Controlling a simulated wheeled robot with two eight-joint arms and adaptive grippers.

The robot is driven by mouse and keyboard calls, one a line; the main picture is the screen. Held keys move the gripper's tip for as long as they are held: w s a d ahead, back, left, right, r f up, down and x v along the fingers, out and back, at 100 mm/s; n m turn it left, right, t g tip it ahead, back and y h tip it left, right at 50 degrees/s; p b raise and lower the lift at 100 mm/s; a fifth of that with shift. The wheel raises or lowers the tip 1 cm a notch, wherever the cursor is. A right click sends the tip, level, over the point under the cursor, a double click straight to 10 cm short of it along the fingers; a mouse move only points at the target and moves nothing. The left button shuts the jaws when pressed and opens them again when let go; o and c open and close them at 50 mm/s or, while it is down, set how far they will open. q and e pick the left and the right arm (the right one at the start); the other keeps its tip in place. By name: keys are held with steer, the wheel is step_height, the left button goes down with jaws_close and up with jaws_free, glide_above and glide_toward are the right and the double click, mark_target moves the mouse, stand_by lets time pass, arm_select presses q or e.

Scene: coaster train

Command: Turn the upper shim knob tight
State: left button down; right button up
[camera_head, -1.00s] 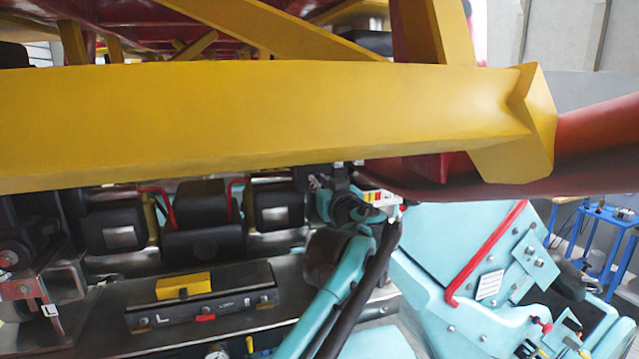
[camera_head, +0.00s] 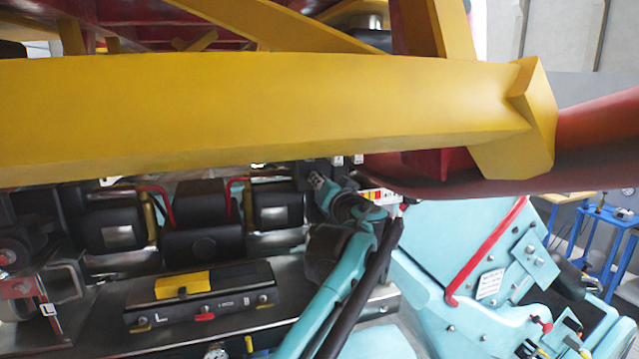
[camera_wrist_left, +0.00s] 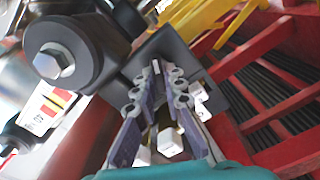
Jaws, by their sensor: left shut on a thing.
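My left gripper (camera_head: 318,180) is under the lower edge of the big yellow beam, at the end of the teal arm; the beam partly hides what it works on. In the left wrist view, its two fingers (camera_wrist_left: 158,72) come together in front of a dark square plate (camera_wrist_left: 172,55). A small pale piece shows between the tips; the upper shim knob is most likely there, but the fingers cover most of it. In the head view, small white parts (camera_head: 338,160) show just below the beam. My right gripper is not in view.
The yellow beam (camera_head: 270,110) crosses close above the gripper. A red tube (camera_head: 600,135) runs off right. A dark roller with a bolt (camera_wrist_left: 55,62) is left of the fingers. A yellow level-like block (camera_head: 183,284) lies below. Blue stands (camera_head: 600,240) are at right.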

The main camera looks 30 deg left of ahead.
arm_select(q)
steer(key=m, duration=0.8)
steer(key=m+b, duration=0.1)
steer(key=m, duration=0.3)
steer(key=shift+d+f, duration=0.1)
steer(key=shift+f, duration=0.15)
steer(key=shift+m, duration=0.4)
steer(key=c, duration=1.6)
jaws_free()
steer(key=shift+w, duration=0.1)
steer(key=v, duration=1.2)
